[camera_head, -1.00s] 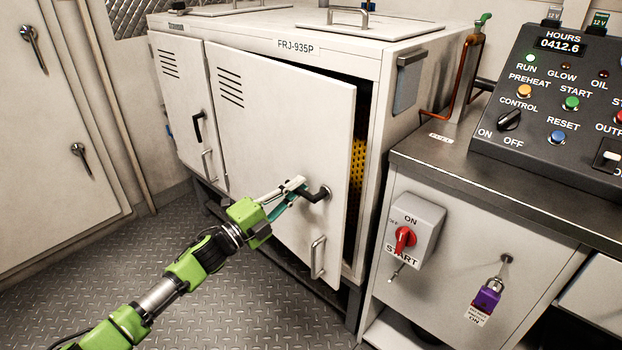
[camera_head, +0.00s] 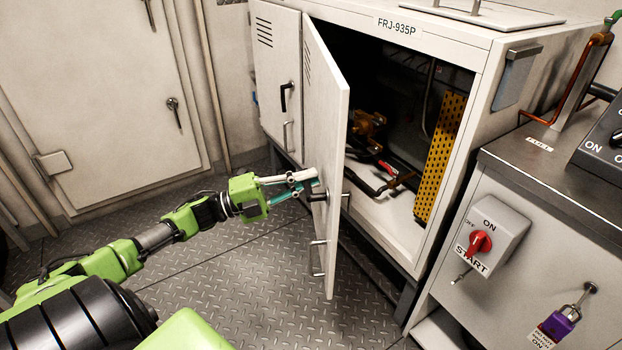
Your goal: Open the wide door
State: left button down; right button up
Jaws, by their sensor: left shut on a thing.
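The wide door (camera_head: 325,130) of the white cabinet (camera_head: 480,40) stands well open, swung outward on its left side. It shows nearly edge-on. Its black latch handle (camera_head: 318,197) is at the free edge, and a pale grab handle (camera_head: 317,258) is below it. My left gripper (camera_head: 305,185) is shut on the black latch handle, on the outer face of the door. The fingers partly hide the handle. My right gripper is not in view.
The cabinet opening shows a yellow perforated panel (camera_head: 440,155) and dark machinery. The narrow door (camera_head: 278,75) on the left is closed. A bench with a red switch (camera_head: 479,242) stands at the right. Tread-plate floor (camera_head: 245,285) in front of the cabinet is clear.

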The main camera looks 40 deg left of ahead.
pick_arm(q)
jog(key=c, duration=2.1)
grip_release()
jog(key=shift+f, duration=0.15)
jog(key=v, duration=1.2)
jog(key=shift+s, duration=0.1)
